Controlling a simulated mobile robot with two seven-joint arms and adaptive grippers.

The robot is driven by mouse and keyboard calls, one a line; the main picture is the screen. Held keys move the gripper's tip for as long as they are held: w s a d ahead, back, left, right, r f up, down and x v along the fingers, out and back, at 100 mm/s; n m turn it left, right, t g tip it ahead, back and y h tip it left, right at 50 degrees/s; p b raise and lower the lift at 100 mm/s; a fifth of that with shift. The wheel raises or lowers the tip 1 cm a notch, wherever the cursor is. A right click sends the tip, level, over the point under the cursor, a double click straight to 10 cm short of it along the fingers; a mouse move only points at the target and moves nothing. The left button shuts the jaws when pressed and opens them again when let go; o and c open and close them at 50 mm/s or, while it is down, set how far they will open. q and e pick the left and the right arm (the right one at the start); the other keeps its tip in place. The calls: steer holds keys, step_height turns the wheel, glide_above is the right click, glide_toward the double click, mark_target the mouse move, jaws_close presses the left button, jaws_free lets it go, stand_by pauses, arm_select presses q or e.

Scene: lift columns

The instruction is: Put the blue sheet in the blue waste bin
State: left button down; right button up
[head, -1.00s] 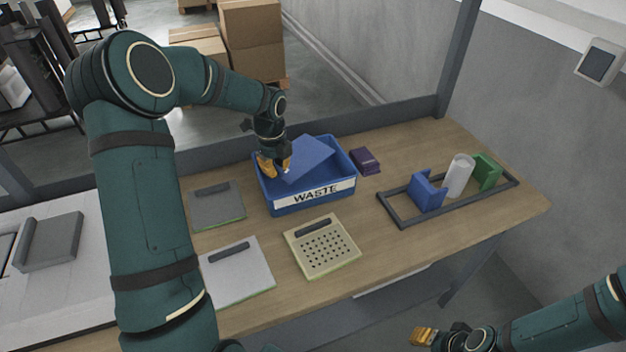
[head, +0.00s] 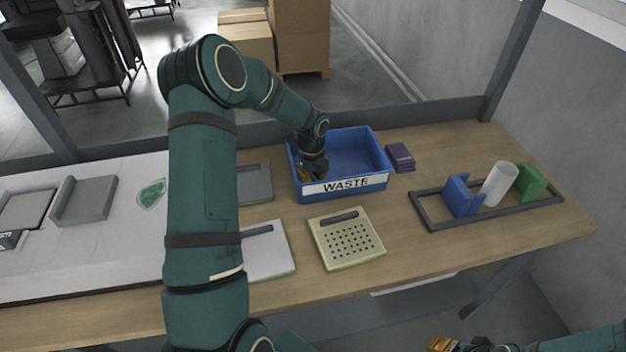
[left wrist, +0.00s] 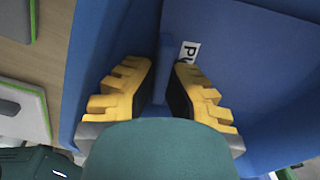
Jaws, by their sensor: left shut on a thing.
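The blue waste bin (head: 347,185), with a WASTE label on its front, stands at the back of the wooden table. My left gripper (head: 305,174) reaches down into the bin's left front part. In the left wrist view my left gripper (left wrist: 166,95) is shut on the narrow blue handle of the blue sheet (left wrist: 245,70), which has a partly visible white label. The bin wall (left wrist: 105,45) is beside it. In the head view the sheet blends with the bin's blue inside. My right gripper (head: 440,343) is low at the bottom edge; its jaw state is unclear.
A purple block (head: 400,157) sits close right of the bin. A beige perforated plate (head: 372,250), a light grey plate (head: 280,262) and a dark grey plate (head: 256,184) lie nearby. A dark frame (head: 500,214) holds blue, white and green pieces. Bare table lies between plate and frame.

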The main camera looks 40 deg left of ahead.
arm_select(q)
steer(key=shift+f, duration=0.2)
steer(key=shift+f, duration=0.2)
steer(key=c, duration=1.1)
jaws_free()
steer(key=shift+c, duration=0.2)
steer(key=shift+r, duration=0.15)
step_height(320, 180, up, 12)
steer(key=p, duration=0.1)
steer(key=shift+s+p, duration=0.15)
steer(key=shift+p, duration=0.2)
